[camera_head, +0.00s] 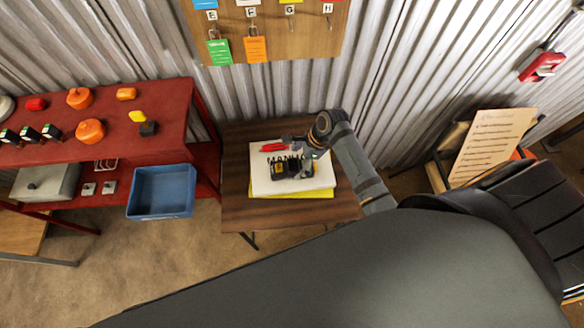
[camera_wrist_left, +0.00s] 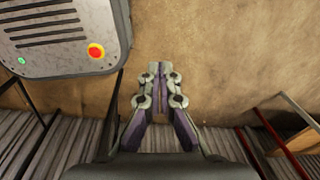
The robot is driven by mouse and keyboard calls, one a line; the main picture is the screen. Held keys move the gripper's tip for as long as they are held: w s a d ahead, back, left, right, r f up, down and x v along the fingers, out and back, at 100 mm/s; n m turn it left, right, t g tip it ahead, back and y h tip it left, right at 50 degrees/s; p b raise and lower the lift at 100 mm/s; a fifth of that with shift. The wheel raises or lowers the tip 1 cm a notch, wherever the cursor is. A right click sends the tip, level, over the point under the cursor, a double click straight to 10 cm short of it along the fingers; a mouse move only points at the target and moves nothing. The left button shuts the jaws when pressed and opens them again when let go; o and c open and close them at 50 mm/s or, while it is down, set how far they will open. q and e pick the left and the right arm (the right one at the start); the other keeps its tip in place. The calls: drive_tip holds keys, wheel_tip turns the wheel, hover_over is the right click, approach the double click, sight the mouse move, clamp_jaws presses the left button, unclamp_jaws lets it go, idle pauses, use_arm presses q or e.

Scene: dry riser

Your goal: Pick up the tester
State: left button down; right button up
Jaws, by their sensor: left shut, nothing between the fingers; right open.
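The tester appears to be the yellow and black device (camera_head: 283,174) on white sheets on the small dark wooden table (camera_head: 240,205). A red item (camera_head: 272,147) lies just behind it. My right gripper (camera_head: 296,157) is open above and at the tester's back right side, partly covering it. I cannot tell whether the fingers touch it. My left gripper (camera_wrist_left: 158,70) shows only in the left wrist view, shut and empty above bare floor, away from the table.
A red bench (camera_head: 150,95) with several orange and yellow items stands at the left. A blue bin (camera_head: 162,192) is beside the table. A tag board (camera_head: 265,25) hangs on the corrugated wall. A notice stand (camera_head: 490,140) is at the right.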

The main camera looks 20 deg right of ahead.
sight(291, 168)
drive_tip(key=shift+w+a+f, duration=0.1)
drive_tip(key=shift+a+f, duration=0.1)
drive_tip(key=shift+f, duration=0.2)
drive_tip(key=x, duration=0.3)
drive_tip(key=shift+w, duration=0.1)
drive_tip(key=shift+w+a+f, duration=0.15)
drive_tip(key=shift+a+f, duration=0.15)
drive_tip(key=shift+f, duration=0.25)
drive_tip(key=shift+d, duration=0.1)
drive_tip(key=shift+c, duration=1.1)
use_arm(q)
drive_tip(key=w, duration=0.3)
drive_tip(key=shift+r+t, duration=0.3)
drive_tip(key=shift+r, duration=0.05)
use_arm(e)
drive_tip(key=c, duration=1.3)
drive_tip(key=shift+o, duration=0.2)
drive_tip(key=shift+r, duration=0.1)
